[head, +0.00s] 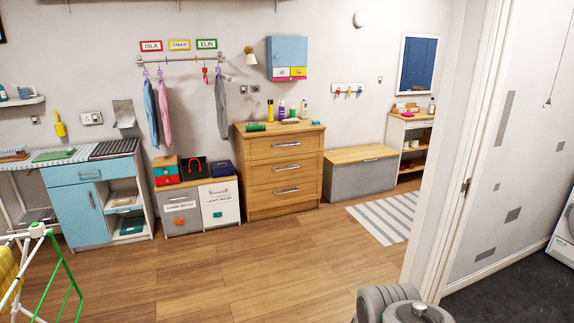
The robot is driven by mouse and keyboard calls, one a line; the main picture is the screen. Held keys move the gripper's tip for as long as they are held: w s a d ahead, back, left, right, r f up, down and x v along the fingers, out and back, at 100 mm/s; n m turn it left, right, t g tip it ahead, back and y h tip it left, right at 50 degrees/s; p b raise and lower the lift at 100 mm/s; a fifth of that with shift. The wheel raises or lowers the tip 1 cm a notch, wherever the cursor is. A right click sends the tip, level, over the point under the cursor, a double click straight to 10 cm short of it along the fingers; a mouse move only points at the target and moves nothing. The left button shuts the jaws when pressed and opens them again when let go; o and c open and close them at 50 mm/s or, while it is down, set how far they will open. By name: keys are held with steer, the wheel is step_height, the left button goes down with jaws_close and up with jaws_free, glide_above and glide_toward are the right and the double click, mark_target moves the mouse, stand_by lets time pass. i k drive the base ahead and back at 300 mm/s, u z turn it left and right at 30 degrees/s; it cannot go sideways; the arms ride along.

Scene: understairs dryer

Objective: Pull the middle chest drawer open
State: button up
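The top drawer (262,151) and the bottom drawer (262,196) also look shut. The chest is across the room from me. My gripper does not show; a grey rounded part at the bottom edge may be mine.
Laundry bins (183,213) stand left of the chest and a grey storage bench (352,182) right of it. A striped rug (387,215) lies before the bench. A drying rack (45,262) is lower left, a door frame (440,190) right. The wooden floor (240,270) between is clear.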

mark_target(268, 170)
steer(key=z, duration=0.35)
steer(key=i, duration=2.8)
steer(key=u, duration=0.65)
steer(key=i, duration=2.2)
steer(key=u, duration=1.2)
steer(key=i, duration=0.4)
steer(key=u, duration=0.1)
